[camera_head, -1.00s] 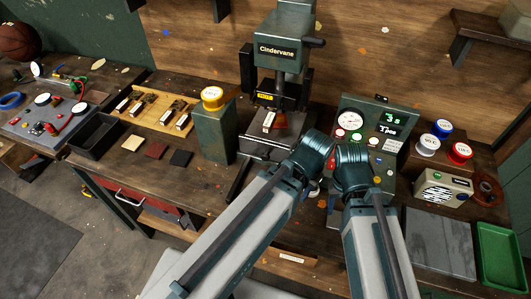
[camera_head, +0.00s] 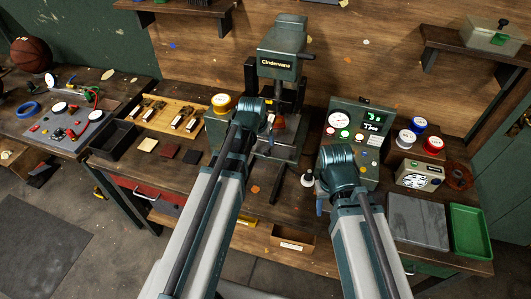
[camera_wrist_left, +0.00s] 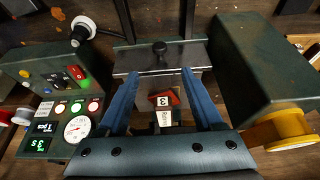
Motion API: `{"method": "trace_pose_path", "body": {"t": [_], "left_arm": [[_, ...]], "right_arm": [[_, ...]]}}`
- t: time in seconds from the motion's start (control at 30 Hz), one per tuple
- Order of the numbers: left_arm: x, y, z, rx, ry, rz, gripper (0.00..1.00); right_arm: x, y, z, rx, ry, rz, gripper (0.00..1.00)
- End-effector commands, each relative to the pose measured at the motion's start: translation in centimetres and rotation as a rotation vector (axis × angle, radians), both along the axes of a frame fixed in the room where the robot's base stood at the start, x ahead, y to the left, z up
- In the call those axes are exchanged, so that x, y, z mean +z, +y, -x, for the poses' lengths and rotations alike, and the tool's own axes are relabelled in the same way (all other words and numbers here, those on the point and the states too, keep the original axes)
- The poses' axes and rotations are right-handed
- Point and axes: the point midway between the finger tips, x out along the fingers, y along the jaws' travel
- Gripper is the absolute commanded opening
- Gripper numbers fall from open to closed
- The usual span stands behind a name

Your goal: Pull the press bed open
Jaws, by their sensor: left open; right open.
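The green Cindervane press (camera_head: 282,50) stands at the back of the bench. Its grey press bed (camera_head: 283,152) juts out at the foot, partly hidden by my left arm. A red piece (camera_wrist_left: 163,97) and a pale block marked with characters (camera_wrist_left: 164,119) are at the bed. My left gripper (camera_wrist_left: 163,72) is open, its blue fingers apart over the bed, with nothing held. My right gripper (camera_head: 322,205) is open, mostly hidden by its wrist, in front of the control panel.
The control panel (camera_head: 350,132) stands right of the press. A green box with a yellow spool (camera_wrist_left: 240,65) stands on its other side. A black-and-white knobbed tool (camera_head: 308,178) stands near the right gripper. A green tray (camera_head: 467,232) lies far right.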

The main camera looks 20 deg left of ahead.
Motion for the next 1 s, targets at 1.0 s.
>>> {"method": "trace_pose_path", "body": {"t": [1.0], "left_arm": [[-12.2, -0.2, -4.9, 0.000, 0.002, 0.000, 0.68]], "right_arm": [[-12.1, 0.0, 0.0, 0.003, 0.000, 0.001, 0.50]]}}
